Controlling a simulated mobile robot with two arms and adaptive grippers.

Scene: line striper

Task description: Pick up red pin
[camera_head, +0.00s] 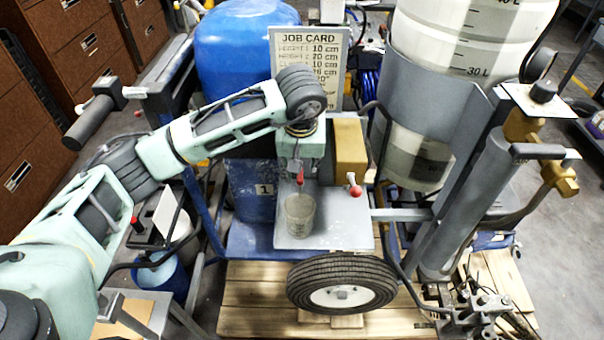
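My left arm comes in from the left, and its dark wrist hangs over the middle of the machine. Below the wrist, a small red piece (300,178) hangs on a thin metal part, just above a clear cup (300,214). A second red piece (354,185), round-ended, sits to the right beside a tan block (349,147). I cannot tell which of the two is the red pin. The fingers of my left gripper cannot be made out against the parts under the wrist, so neither their opening nor a hold shows. My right gripper is not seen.
The cup stands on a grey plate (340,232) behind a black wheel (341,283). A blue drum (240,50), a job card (308,62) and a white tank (460,35) stand behind. A grey cylinder and hoses crowd the right. The wooden pallet (250,322) lies below.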

